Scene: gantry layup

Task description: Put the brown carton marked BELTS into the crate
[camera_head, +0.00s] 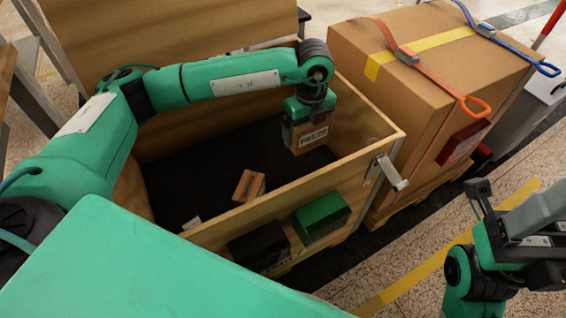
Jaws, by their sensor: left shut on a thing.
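The brown carton (307,136) has a pale label that seems to read BELTS. My left gripper (311,109) comes down from above and is shut on its top. The carton hangs upright inside the outline of the open wooden crate (338,182), near its right end. I cannot tell whether its underside touches the dark crate floor. My right arm shows at the lower right, outside the crate. The state of its gripper (484,196) is unclear.
A small brown block (249,186) lies on the crate floor, with a pale piece (192,222) nearer the front wall. Green (322,217) and black (259,245) boxes sit at the crate's front outside. A large strapped carton (425,75) stands to the right. A metal latch (390,172) juts from the crate's corner.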

